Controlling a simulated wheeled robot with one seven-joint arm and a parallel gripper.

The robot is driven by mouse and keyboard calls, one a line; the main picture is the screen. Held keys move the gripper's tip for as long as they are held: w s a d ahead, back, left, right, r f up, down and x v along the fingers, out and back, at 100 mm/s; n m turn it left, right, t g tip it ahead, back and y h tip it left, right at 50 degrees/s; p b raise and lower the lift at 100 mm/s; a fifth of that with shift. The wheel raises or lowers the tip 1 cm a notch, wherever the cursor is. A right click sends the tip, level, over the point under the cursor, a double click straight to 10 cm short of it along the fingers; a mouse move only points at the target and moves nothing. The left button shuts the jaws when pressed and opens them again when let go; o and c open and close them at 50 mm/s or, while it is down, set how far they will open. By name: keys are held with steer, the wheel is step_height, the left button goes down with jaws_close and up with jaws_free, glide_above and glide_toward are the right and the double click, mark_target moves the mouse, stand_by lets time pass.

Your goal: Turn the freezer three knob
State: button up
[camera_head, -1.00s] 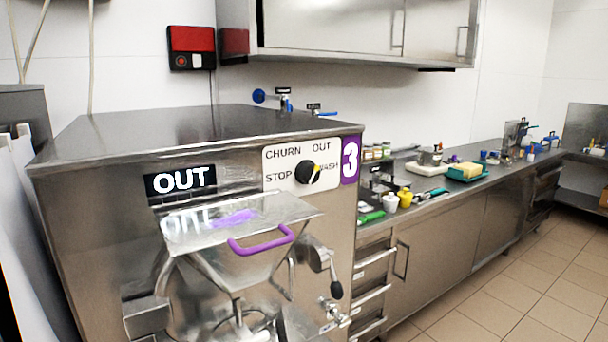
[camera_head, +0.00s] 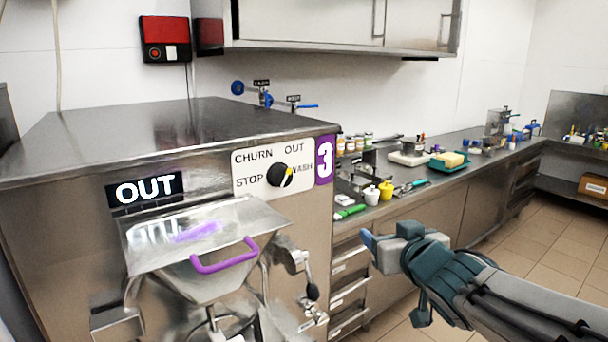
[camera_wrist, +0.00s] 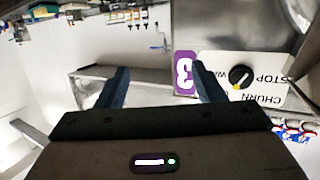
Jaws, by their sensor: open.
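The freezer three knob (camera_head: 280,175) is a black dial with a yellow mark, on a white plate (camera_head: 243,171) lettered CHURN, OUT, STOP and WASH. A purple label with a 3 (camera_head: 325,160) is just right of the plate. My gripper (camera_head: 376,246) is open and empty, right of the freezer and lower than the knob, apart from it. In the wrist view, the knob (camera_wrist: 240,77) shows upside down, right of my two blue gripper fingers (camera_wrist: 160,85).
The freezer body (camera_head: 170,120) has an OUT display (camera_head: 145,189) and a lid with a purple handle (camera_head: 224,256) below the plate. A steel counter (camera_head: 410,178) with jars, bottles and tools runs behind my arm. The tiled floor at right is clear.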

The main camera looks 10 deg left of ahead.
mark_target(285, 180)
steer(key=s+a+r+n+g+y, duration=0.25)
steer(key=a+r+n+y, duration=0.3)
steer(key=a+y, duration=0.35)
steer(key=shift+m+h, duration=0.35)
steer(key=shift+h, duration=0.35)
steer(key=x, duration=0.4)
steer(key=p+x, duration=0.1)
steer(key=x, duration=0.4)
steer(key=p+x, duration=0.1)
steer(key=x, duration=0.4)
steer(key=shift+s+a+r, duration=0.15)
steer(key=shift+a+r, duration=0.1)
steer(key=shift+a, duration=0.15)
steer(key=c, duration=1)
